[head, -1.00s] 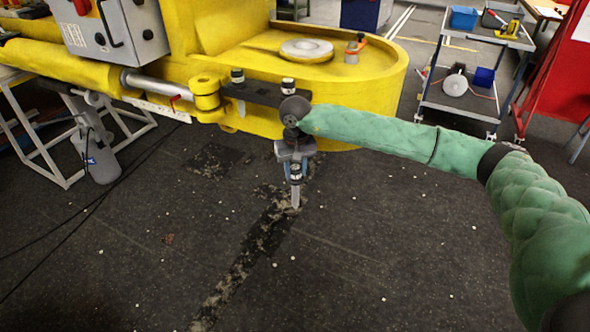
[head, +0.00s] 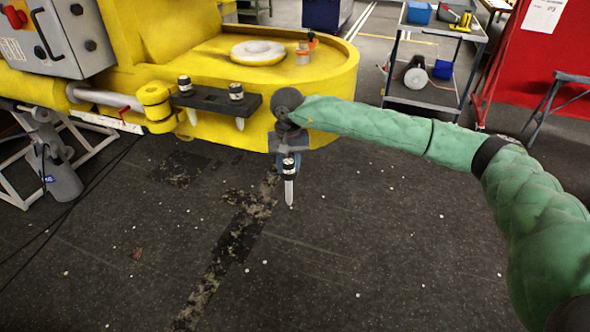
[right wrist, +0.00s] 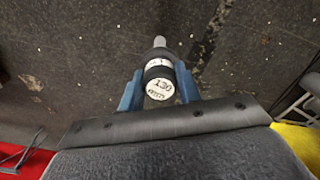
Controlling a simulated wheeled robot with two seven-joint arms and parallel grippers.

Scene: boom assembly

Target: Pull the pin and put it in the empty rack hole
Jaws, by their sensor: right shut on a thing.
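My right gripper (head: 289,162) is shut on a pin (head: 289,190) with a black and white head and a pale pointed shaft. The pin hangs upright, tip down, clear of the floor. In the right wrist view the pin's lettered head (right wrist: 160,86) sits between the two blue fingers (right wrist: 158,92). The dark rack (head: 212,102) is on the yellow machine, left of my gripper. Two similar pins stand in it, a left one (head: 184,86) and a right one (head: 236,91). I cannot make out an empty hole. My left gripper is out of view.
The yellow machine (head: 330,95) is close behind my right gripper. A yellow cylinder joint (head: 156,105) lies left of the rack. A grey trolley (head: 425,95) and a red panel (head: 545,80) stand at the right. The floor below the pin is clear.

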